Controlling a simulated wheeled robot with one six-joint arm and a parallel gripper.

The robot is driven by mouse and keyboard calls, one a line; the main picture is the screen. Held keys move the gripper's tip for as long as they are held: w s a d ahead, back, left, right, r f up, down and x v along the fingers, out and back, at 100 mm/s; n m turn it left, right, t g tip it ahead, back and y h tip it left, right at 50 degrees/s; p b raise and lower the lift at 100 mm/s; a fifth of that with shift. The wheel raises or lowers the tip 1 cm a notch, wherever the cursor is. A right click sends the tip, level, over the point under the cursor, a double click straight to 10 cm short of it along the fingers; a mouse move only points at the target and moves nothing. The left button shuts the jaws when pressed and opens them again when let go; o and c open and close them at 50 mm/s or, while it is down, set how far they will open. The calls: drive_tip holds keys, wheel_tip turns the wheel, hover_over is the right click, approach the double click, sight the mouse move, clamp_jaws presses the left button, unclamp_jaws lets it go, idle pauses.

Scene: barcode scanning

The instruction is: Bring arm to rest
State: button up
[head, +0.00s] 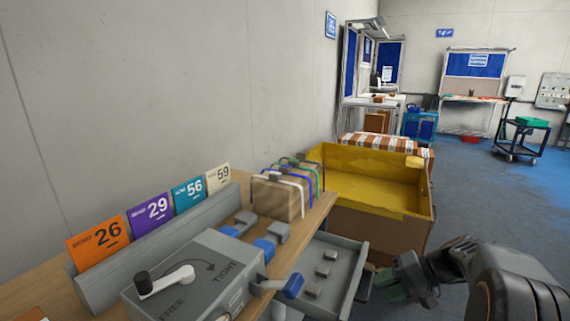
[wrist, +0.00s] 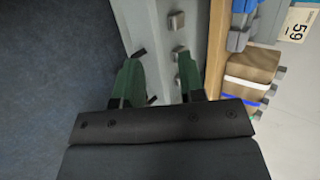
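My gripper (head: 392,286) hangs at the lower right in the head view, beside the open grey drawer (head: 360,262). In the wrist view my gripper (wrist: 160,78) shows two green fingers spread apart with nothing between them. The drawer's wall (wrist: 150,30) lies beyond the fingers there. My arm bends in from the right edge of the head view.
The wooden bench (head: 312,222) carries a grey box with a lever (head: 195,270), numbered cards (head: 150,220) and a strapped brown parcel (head: 278,197). A yellow-lined carton (head: 385,212) stands behind the drawer. Blue floor (head: 480,200) is open to the right.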

drive_tip(key=s+a+r+n+h+p, duration=0.1)
drive_tip(key=s+a+r+h+p, duration=0.2)
drive_tip(key=s+r+p, duration=0.1)
drive_tip(key=s+a+r+n+t+h+p, duration=0.1)
drive_tip(key=s+a+r+n+h+p, duration=0.1)
drive_tip(key=r+p, duration=0.4)
drive_tip(key=s+a+r+n+h+p, duration=0.1)
drive_tip(key=s+a+r+h+p, duration=0.3)
drive_tip(key=r, duration=0.3)
drive_tip(key=shift+s+r+n+h+p, duration=0.3)
drive_tip(key=shift+s+r+h+p, duration=0.15)
drive_tip(key=shift+s+p, duration=0.4)
